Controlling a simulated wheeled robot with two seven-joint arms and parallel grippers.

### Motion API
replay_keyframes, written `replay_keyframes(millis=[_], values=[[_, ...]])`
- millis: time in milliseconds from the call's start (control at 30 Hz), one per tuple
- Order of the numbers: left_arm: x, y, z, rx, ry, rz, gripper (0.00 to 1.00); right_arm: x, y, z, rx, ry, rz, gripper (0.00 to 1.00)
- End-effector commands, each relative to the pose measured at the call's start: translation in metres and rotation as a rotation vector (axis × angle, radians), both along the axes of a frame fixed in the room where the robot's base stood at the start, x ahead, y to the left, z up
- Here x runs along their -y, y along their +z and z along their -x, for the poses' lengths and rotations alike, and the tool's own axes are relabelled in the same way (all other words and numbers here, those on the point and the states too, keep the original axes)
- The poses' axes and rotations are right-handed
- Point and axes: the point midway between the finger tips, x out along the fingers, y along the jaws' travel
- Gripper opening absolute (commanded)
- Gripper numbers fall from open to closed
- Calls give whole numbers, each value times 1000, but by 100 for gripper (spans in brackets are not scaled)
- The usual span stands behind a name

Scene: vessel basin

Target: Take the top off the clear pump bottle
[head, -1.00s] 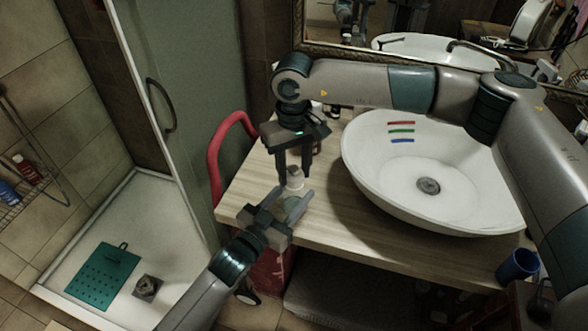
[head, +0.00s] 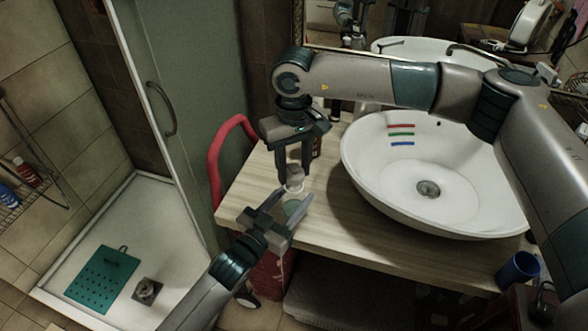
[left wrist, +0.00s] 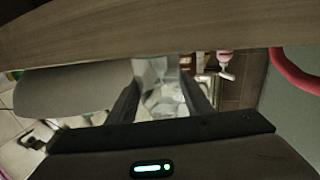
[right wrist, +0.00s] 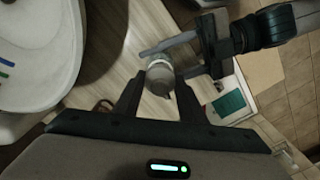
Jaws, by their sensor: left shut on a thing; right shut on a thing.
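The clear pump bottle (head: 293,207) stands upright over the near left part of the wooden counter. My left gripper (head: 283,208) is shut around its body from the front left; the see-through body shows between its fingers in the left wrist view (left wrist: 160,88). The top also shows between the fingers in the right wrist view (right wrist: 160,74). The fingers partly hide the top, and I cannot tell whether it is still seated on the neck.
The white basin (head: 370,185) stands right of the bottle on the wooden counter (head: 335,222). A blue cup (head: 517,268) is at the counter's right end. A red curved rail (head: 213,160) and the shower's glass door (head: 190,110) are at the left.

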Motion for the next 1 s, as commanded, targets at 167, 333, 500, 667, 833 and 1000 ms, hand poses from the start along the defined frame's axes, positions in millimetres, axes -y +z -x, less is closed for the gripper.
replay_keyframes(millis=[167,333,500,667,833,1000], values=[[0,0,0,0,0,0,0,0,3,0,0,0,0,10],[0,0,0,0,0,0,0,0,3,0,0,0,0,10],[0,0,0,0,0,0,0,0,4,0,1,0,0,10],[0,0,0,0,0,0,0,0,12,-1,3,0,0,10],[0,0,0,0,0,0,0,0,30,-1,2,0,-1,10],[0,0,0,0,0,0,0,0,42,-1,2,0,0,10]])
